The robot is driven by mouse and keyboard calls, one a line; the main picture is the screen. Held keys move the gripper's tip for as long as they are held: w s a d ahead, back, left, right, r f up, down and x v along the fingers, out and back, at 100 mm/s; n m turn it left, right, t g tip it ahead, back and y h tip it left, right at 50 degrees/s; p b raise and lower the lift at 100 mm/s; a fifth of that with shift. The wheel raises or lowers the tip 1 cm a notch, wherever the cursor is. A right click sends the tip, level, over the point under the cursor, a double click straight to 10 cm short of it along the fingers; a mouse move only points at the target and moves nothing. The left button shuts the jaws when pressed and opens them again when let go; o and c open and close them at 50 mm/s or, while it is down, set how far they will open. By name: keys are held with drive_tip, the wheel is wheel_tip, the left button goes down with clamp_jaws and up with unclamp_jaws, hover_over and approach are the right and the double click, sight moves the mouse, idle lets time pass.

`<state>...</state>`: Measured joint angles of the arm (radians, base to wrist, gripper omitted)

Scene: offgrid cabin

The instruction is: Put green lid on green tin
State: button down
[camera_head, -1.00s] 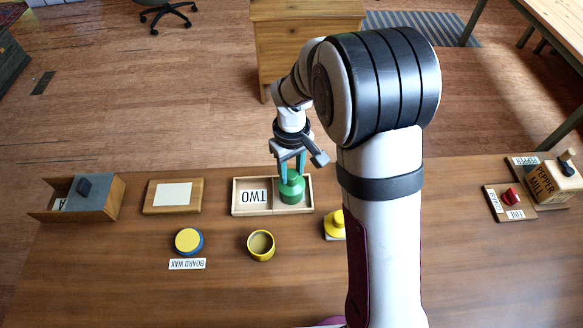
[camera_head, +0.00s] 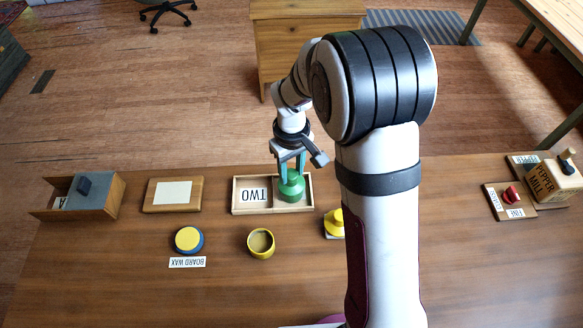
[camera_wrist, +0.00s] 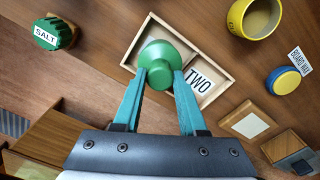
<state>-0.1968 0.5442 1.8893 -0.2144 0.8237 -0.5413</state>
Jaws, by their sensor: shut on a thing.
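The green lid (camera_head: 291,190), a round disc with a raised knob, is in the right compartment of the shallow wooden tray (camera_head: 233,196) in the head view. It shows at the middle of the wrist view (camera_wrist: 160,54). My gripper (camera_head: 292,168) points down at it, and its teal fingers (camera_wrist: 160,76) are shut on the knob. I cannot tell whether the lid touches the tray floor. A green, faceted thing labelled SALT (camera_wrist: 52,33) lies left of the tray in the wrist view. I cannot tell whether it is the green tin; my arm seems to hide it in the head view.
An open yellow tin (camera_head: 261,243), a yellow-and-blue board wax tin (camera_head: 189,240) and a yellow lid (camera_head: 335,223) stand nearer than the tray. A wooden board (camera_head: 173,195) and a box (camera_head: 90,195) are to the left. A pepper mill (camera_head: 556,181) is far right.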

sight(292, 174)
drive_tip(key=shift+f, duration=0.1)
idle(0.5)
unclamp_jaws()
idle(0.3)
drive_tip(key=shift+r, duration=3.5)
